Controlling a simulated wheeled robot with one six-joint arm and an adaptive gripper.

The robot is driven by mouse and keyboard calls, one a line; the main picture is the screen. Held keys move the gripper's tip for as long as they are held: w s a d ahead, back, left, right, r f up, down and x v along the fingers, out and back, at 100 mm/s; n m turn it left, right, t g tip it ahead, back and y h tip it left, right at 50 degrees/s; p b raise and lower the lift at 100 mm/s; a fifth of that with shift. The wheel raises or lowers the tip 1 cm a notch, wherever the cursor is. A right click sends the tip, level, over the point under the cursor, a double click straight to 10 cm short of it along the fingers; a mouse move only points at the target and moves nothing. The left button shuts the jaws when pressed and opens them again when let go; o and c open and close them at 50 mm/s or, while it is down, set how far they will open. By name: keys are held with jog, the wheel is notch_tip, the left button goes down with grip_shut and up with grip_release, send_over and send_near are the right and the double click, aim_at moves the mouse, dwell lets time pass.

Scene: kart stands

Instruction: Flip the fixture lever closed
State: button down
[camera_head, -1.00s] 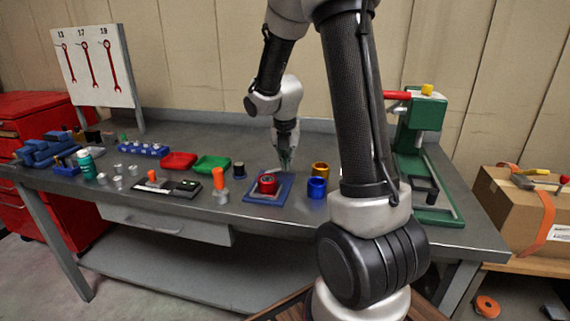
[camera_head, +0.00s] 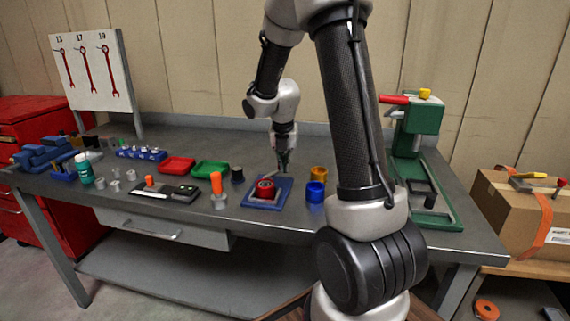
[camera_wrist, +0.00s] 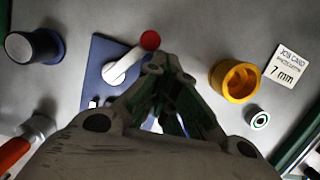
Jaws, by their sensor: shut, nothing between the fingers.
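The fixture is a blue plate (camera_head: 284,189) on the workbench with a round red part (camera_head: 265,188) on it. In the wrist view the plate (camera_wrist: 98,62) carries a pale lever (camera_wrist: 122,65) with a red knob (camera_wrist: 150,40) at its end. My gripper (camera_head: 283,168) is shut and empty, pointing down just behind the plate. In the wrist view my gripper (camera_wrist: 165,70) is just right of the lever and hides part of the plate. I cannot tell whether the fingertips touch the lever.
A black cylinder (camera_head: 238,174) and an orange-handled tool (camera_head: 217,187) stand left. A green press (camera_head: 421,130) is at the right. The bench behind my gripper is clear.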

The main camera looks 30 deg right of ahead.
jog(key=v, duration=1.2)
dwell(0.4)
jog(key=s+a+r+m, duration=0.1)
jog(key=s+a+m, duration=0.1)
jog(key=s+m, duration=0.6)
jog(key=s+a+r+m+t+y, duration=0.1)
jog(key=s+a+r+m, duration=0.1)
jog(key=s+m, duration=0.7)
jog(key=s+a+r+m+t, duration=0.1)
jog(key=s+a+r+m, duration=0.1)
jog(key=s+m, duration=0.6)
jog(key=shift+s+a+m+y, duration=0.15)
jog(key=shift+a+m+y, duration=0.35)
jog(key=shift+m, duration=0.9)
